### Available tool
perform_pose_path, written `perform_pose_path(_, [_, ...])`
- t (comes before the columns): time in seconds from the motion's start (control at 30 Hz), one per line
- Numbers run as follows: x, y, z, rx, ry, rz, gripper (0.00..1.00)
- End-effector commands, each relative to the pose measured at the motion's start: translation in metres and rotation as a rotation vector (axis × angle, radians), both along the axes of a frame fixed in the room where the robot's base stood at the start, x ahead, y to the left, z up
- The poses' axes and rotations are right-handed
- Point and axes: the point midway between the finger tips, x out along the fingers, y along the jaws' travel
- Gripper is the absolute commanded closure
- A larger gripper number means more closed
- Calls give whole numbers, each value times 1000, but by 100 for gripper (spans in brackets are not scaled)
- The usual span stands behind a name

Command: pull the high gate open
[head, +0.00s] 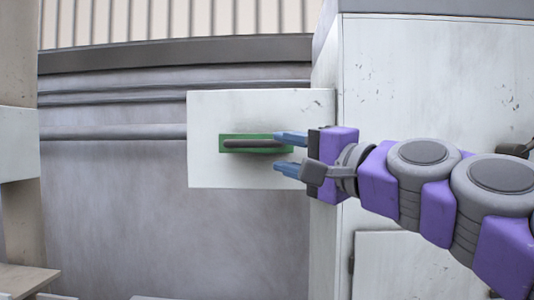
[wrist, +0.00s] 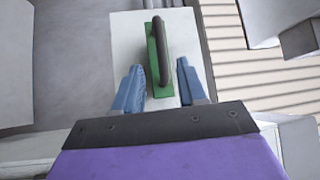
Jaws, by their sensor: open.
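The gate is a white panel (head: 215,168) in the middle of the head view, standing beside a white cabinet. A dark bar handle (head: 245,144) on a green base plate (head: 226,137) is fixed to it. My gripper (head: 290,153) is open, at the right end of the handle in the head view. In the wrist view the handle (wrist: 160,50) stands ahead of and between the two blue fingers of my gripper (wrist: 160,88), on the white panel (wrist: 128,40). I see no clear contact between fingers and handle.
The white cabinet (head: 430,90) stands at the right, behind my arm, with a dark handle (head: 513,148) and a lower door (head: 390,262). Grey pipes (head: 110,132) run along the wall at left. A beige post (head: 18,70) stands at the far left.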

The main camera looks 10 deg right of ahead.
Motion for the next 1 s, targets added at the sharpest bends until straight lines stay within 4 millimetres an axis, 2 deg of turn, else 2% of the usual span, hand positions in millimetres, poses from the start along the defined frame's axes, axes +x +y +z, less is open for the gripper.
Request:
perform_pose_path(0.03, [-12,-5,-2,0,-4,-3,59])
perform_pose_path(0.2, [-43,-19,-9,-2,0,-1,59])
perform_pose_path(0.4, [-70,-33,-12,-1,-1,-1,59])
perform_pose_path(0.6, [-80,-37,-14,-4,2,2,59])
perform_pose_path(1.0, [-80,-37,-14,-3,2,1,59])
